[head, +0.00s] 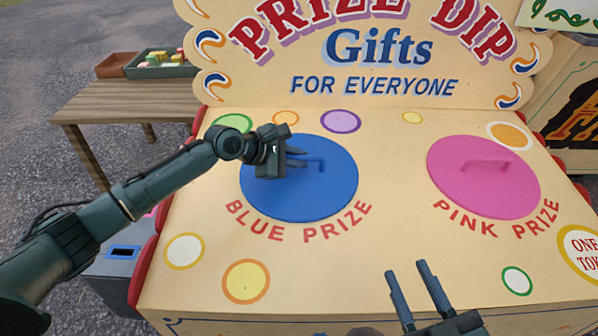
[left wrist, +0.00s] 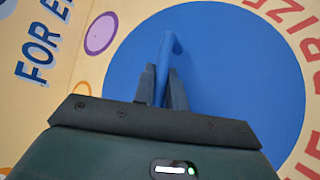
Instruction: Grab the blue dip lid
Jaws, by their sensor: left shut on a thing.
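The blue dip lid (head: 318,194) is a round blue disc with a bar handle, lying on the cream counter above the words BLUE PRIZE. My left gripper (head: 298,158) reaches in from the left and is shut on the lid's handle. The left wrist view shows the blue lid (left wrist: 240,75) filling much of the picture, with the handle (left wrist: 166,62) between the two fingers of the left gripper (left wrist: 162,85). The lid appears flat on the counter. My right gripper (head: 415,290) is open and empty over the counter's front edge.
A pink lid (head: 510,190) with a handle lies on the right of the counter (head: 380,240). The Prize Dip signboard (head: 370,100) stands behind. A wooden table (head: 120,105) with a green tray (head: 135,72) and a brown tray (head: 116,64) is at the back left.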

